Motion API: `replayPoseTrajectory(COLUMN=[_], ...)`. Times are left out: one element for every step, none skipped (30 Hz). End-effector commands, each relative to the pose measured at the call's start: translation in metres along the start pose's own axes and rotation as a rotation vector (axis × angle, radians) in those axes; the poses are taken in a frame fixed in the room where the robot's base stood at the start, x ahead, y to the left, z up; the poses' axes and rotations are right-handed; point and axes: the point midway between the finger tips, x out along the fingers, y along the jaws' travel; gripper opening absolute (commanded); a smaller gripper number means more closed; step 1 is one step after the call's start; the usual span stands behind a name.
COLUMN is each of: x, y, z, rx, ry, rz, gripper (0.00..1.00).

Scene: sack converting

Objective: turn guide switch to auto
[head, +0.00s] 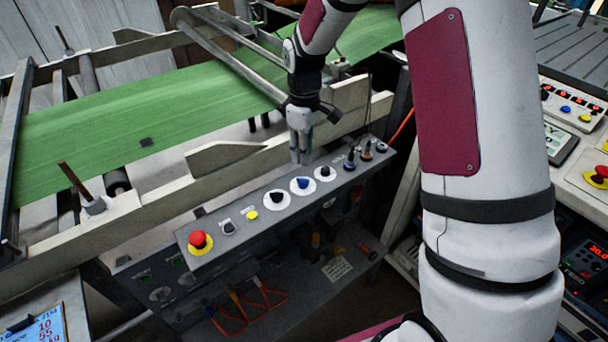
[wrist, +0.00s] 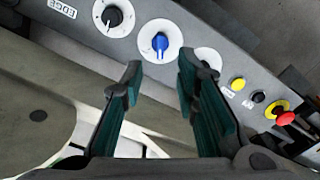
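The grey control panel (head: 212,222) carries three rotary switches on white discs: a black one (head: 277,198), a blue one (head: 302,184) and another black one (head: 325,172). In the wrist view, a label reading "EDGE" (wrist: 62,8) lies beside one black switch (wrist: 114,17). No label reading "guide" can be made out. My gripper (head: 301,158) points down just behind the panel's row of switches, near the blue one. In the wrist view, my gripper (wrist: 160,72) is open and empty, with the blue switch (wrist: 160,43) beyond the gap. The right finger partly hides the third switch (wrist: 207,60).
A red emergency button (head: 199,239), a small black button (head: 228,228) and a yellow button (head: 251,215) sit left on the panel. Small toggles (head: 366,150) stand at its right end. A pale machine rail (head: 225,160) and green web (head: 150,120) lie behind.

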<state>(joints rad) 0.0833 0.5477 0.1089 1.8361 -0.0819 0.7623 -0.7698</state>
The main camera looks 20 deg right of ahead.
Motion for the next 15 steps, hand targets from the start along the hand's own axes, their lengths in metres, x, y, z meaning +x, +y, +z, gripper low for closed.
replayPoseTrajectory(x=[0.012,0.018,0.026,0.032,0.038,0.045,0.051,0.055,0.062,0.066,0.070,0.075,0.078,0.081,0.084], y=[-0.001,-0.001,-0.001,-0.001,-0.001,-0.001,-0.001,-0.001,-0.001,-0.001,-0.001,-0.001,-0.001,-0.001,-0.001], z=[0.001,0.001,0.001,0.001,0.001,0.001,0.001,0.001,0.001,0.001,0.001,0.001,0.001,0.001,0.001], rx=[0.000,0.000,0.000,0.000,0.000,0.000,0.000,0.000,0.000,0.000,0.000,0.000,0.000,0.001,0.001], ry=[-0.003,-0.004,-0.003,-0.004,-0.003,-0.003,-0.003,-0.002,-0.003,-0.002,-0.002,-0.002,-0.002,-0.001,-0.001], rz=[-0.004,-0.004,-0.003,-0.004,-0.003,-0.003,-0.003,-0.002,-0.003,-0.002,-0.002,-0.002,-0.001,-0.001,-0.001], gripper=[0.28,0.28,0.28,0.28,0.28,0.28,0.28,0.28,0.28,0.28,0.28,0.28,0.28,0.28,0.28])
